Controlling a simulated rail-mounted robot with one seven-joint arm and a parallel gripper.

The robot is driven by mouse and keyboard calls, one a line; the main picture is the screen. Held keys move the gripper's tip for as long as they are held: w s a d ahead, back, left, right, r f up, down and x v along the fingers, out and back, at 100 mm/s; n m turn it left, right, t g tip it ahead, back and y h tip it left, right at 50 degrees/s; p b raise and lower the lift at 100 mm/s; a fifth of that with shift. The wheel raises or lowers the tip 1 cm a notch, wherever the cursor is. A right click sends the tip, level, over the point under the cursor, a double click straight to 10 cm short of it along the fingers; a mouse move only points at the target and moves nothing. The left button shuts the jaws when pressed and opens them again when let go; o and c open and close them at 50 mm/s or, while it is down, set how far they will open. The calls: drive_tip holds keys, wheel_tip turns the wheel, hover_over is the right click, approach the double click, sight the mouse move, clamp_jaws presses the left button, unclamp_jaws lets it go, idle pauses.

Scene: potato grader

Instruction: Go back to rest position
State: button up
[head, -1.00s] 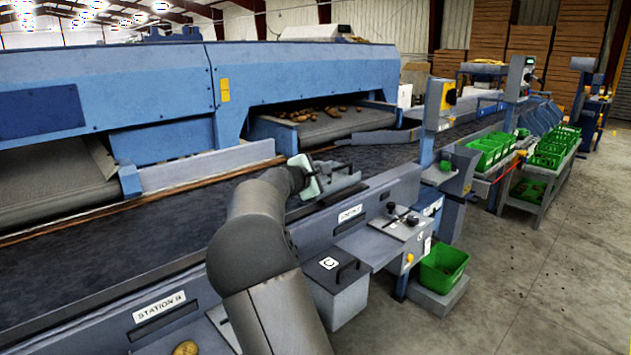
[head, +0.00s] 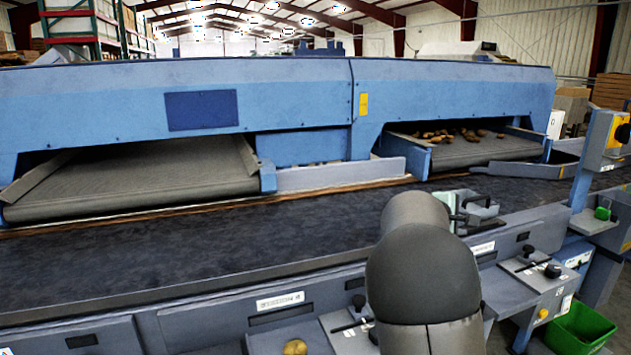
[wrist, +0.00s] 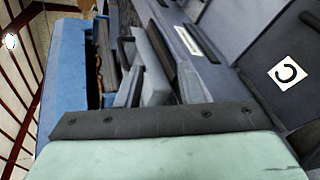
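My gripper (head: 446,199) is at the end of my arm, over the near edge of the dark belt (head: 230,240). In the head view only a pale green part of it shows, with my dark arm hiding the rest. The wrist view shows a pale green face and a dark bar with screws (wrist: 155,121) across the bottom. No fingertips can be made out, and nothing is seen held. A grey fixture with a black handle (head: 476,208) is at the belt's near edge, just right of my gripper in the head view.
The blue grader (head: 290,90) stands behind the belt, with potatoes (head: 437,133) in its right opening. One potato (head: 295,347) lies at the bottom near the station panel. A control post (head: 597,150) and a green crate (head: 582,330) are at right. The belt's left stretch is clear.

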drive_tip(key=s+a+f+m+g+y+p, duration=0.2)
drive_tip(key=s+a, duration=0.6)
drive_tip(key=s, duration=0.5)
drive_tip(key=s+a+f+m+g+y+p, duration=0.2)
drive_tip(key=s+a+m+y+p, duration=0.1)
drive_tip(key=s+a, duration=0.6)
drive_tip(key=s+a+f+m+g+y+p, duration=0.2)
drive_tip(key=s+a+y, duration=0.4)
drive_tip(key=s, duration=1.2)
drive_tip(key=a+f+m, duration=0.1)
drive_tip(key=a+m, duration=0.1)
drive_tip(key=a, duration=0.1)
drive_tip(key=shift+m+y+p, duration=0.3)
drive_tip(key=shift+f, duration=0.1)
